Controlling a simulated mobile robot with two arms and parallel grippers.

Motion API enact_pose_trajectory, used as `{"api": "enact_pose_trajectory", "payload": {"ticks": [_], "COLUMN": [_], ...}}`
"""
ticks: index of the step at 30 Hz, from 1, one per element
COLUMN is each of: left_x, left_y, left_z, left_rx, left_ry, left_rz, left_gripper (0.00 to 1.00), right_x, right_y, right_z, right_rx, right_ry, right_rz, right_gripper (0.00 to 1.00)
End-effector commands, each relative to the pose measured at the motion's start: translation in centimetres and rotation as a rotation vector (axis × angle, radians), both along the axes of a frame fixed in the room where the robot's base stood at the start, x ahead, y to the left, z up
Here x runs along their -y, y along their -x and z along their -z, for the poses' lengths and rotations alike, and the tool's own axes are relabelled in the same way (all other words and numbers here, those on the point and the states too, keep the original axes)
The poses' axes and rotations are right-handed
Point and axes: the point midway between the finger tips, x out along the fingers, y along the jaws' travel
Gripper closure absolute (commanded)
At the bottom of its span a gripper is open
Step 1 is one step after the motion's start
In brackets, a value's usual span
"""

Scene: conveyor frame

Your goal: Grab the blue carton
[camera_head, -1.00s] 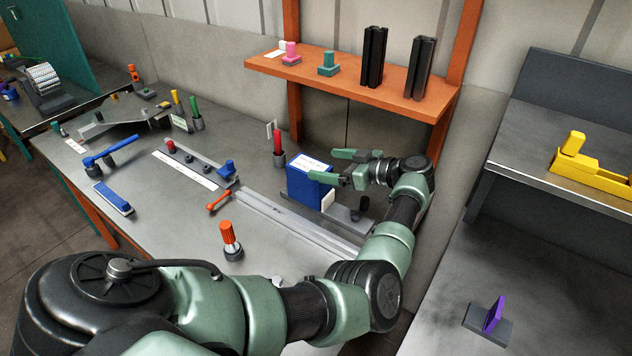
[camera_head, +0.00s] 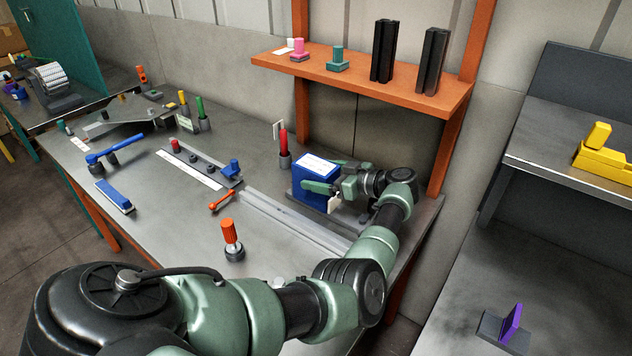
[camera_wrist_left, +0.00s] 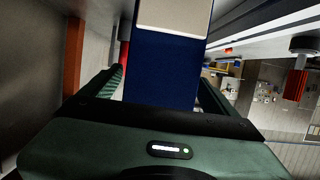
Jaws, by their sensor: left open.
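The blue carton (camera_head: 312,186) stands upright on a grey plate at the back right of the workbench, with a white label on its top. In the left wrist view the carton (camera_wrist_left: 160,68) fills the space between the fingers, its pale label toward the top. My left gripper (camera_head: 327,178) is open, with one finger on each side of the carton. In the left wrist view the left gripper (camera_wrist_left: 160,85) shows a gap at the left finger; contact on the right side is hard to tell. My right gripper is not in view.
An orange shelf (camera_head: 350,80) with black profiles stands behind the carton. A red-handled tool (camera_head: 283,143) stands left of the carton. A metal rail (camera_head: 295,222) lies in front of it. An orange-handled tool (camera_head: 231,238) stands nearer on the bench (camera_head: 160,225).

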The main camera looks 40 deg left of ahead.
Motion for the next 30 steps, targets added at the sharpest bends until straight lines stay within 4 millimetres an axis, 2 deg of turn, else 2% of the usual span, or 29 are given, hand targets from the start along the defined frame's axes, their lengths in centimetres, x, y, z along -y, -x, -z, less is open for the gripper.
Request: {"api": "enact_pose_trajectory", "payload": {"ticks": [1,5,13,14,20,21,27,30], "left_x": [-0.9,-2.1,-2.4,-2.4,-2.4,-2.4,-2.4,-2.4], "left_y": [0.0,0.2,0.2,0.2,0.2,0.2,0.2,0.1], "left_z": [0.1,0.6,0.8,0.8,0.8,0.7,0.7,-0.1], "left_rx": [-0.003,0.000,0.000,0.000,0.000,0.001,0.001,0.003], "left_ry": [-0.002,-0.001,0.002,0.001,0.001,0.001,0.001,0.000], "left_rz": [-0.001,-0.001,0.000,0.001,0.000,0.001,0.001,0.000], "left_gripper": [0.11,0.11,0.11,0.16,0.72,0.77,0.77,0.77], "right_x": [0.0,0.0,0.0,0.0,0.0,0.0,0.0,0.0], "right_y": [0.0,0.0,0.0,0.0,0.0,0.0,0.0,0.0], "right_z": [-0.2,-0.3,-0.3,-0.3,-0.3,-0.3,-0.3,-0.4], "right_rx": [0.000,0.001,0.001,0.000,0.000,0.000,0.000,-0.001], "right_ry": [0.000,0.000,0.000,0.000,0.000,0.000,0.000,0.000], "right_rz": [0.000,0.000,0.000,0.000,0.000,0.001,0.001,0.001], "right_gripper": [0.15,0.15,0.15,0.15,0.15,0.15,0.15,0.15]}}
